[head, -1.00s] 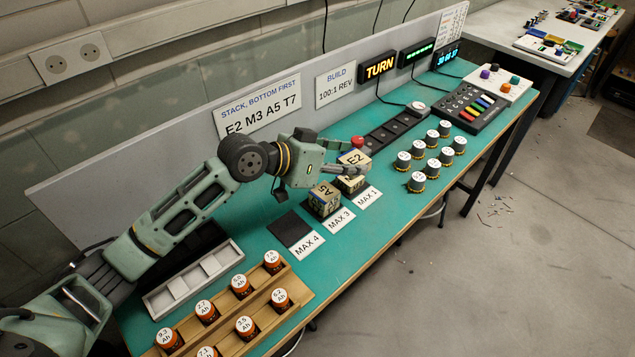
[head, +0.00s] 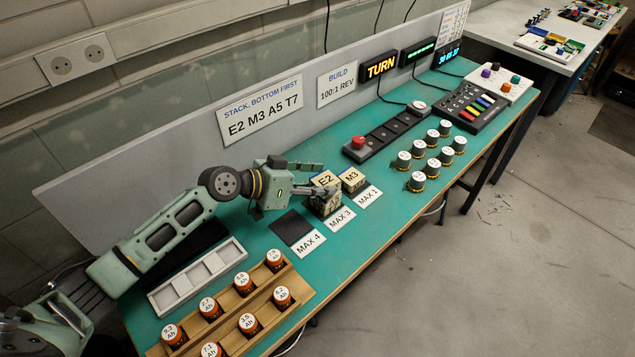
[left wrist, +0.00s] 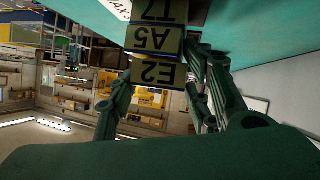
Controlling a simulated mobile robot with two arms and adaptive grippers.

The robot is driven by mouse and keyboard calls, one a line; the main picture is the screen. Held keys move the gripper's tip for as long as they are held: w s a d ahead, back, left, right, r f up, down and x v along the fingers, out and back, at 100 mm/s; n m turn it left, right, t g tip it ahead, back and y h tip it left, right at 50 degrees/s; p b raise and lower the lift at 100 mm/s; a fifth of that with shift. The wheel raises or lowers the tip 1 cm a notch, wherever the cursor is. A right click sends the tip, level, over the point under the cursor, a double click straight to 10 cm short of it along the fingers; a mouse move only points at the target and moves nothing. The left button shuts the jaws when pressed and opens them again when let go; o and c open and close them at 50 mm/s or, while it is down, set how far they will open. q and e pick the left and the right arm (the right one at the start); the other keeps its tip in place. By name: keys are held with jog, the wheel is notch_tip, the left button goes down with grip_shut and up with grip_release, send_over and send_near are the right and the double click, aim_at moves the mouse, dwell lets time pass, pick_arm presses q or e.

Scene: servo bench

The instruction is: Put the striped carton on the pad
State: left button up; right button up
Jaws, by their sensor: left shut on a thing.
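I see no striped carton. My left gripper (head: 318,191) is shut on the block marked E2 (head: 326,179), at the stack behind the MAX 3 card. In the left wrist view, block E2 (left wrist: 160,73) is between the fingers and lines up with block A5 (left wrist: 152,40) and block T7 (left wrist: 158,11); I cannot tell whether E2 rests on A5 or is just clear of it. The block M3 (head: 351,178) stands behind the MAX 1 card. A bare black pad (head: 291,227) lies behind the MAX 4 card. My right gripper is out of view.
A wooden rack (head: 225,318) of orange-sided cells and a light grey tray (head: 197,277) are at the near left. A black strip with a red button (head: 358,142) and several white-topped cylinders (head: 418,181) are further right. A sign (head: 260,112) reads E2 M3 A5 T7.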

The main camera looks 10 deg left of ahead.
pick_arm(q)
jog(key=shift+f, duration=0.15)
jog(key=o, duration=1.2)
jog(key=shift+c, duration=0.2)
